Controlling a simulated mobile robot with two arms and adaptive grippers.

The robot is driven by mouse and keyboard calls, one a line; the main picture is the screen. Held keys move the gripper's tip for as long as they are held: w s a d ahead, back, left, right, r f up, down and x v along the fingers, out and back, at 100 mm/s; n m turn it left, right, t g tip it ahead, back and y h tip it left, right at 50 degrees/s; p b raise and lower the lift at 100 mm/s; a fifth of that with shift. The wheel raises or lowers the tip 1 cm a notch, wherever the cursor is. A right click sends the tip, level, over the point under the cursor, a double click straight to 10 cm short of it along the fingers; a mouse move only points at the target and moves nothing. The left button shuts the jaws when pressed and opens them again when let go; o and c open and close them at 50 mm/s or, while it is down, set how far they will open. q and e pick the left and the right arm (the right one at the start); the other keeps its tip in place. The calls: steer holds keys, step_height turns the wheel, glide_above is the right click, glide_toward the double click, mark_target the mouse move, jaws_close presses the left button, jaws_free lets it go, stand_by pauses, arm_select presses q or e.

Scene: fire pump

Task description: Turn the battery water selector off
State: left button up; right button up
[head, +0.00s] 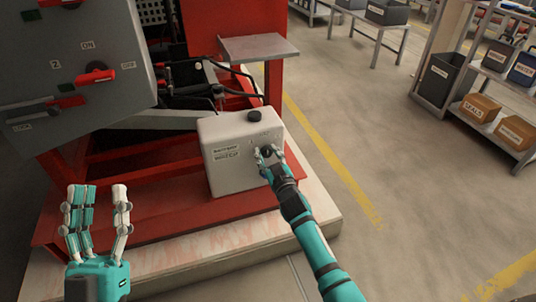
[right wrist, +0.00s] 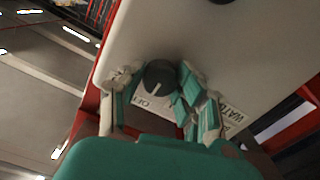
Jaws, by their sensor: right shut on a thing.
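The battery water selector is a dark round knob on the front face of a pale box (head: 222,178) in the head view. My right gripper (head: 268,156) is at this knob, its arm coming from the lower right. In the right wrist view the selector knob (right wrist: 160,72) has a pale pointer line and sits between my right gripper's fingers (right wrist: 155,92), which are shut on it. A label below the knob is partly hidden by the fingers. My left gripper (head: 97,215) is raised at the lower left, fingers spread, open and empty.
The pale box, with a black cap (head: 255,115) on top, stands on a red frame (head: 160,215). A grey control panel (head: 75,60) with red handles hangs at the upper left. Shelves with boxes (head: 480,105) stand at the right. The floor between is clear.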

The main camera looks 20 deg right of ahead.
steer(key=o, duration=1.1)
steer(key=shift+o, duration=0.2)
steer(key=shift+s, duration=0.1)
steer(key=s, duration=1.1)
steer(key=shift+s+d, duration=0.2)
steer(key=shift+s, duration=0.2)
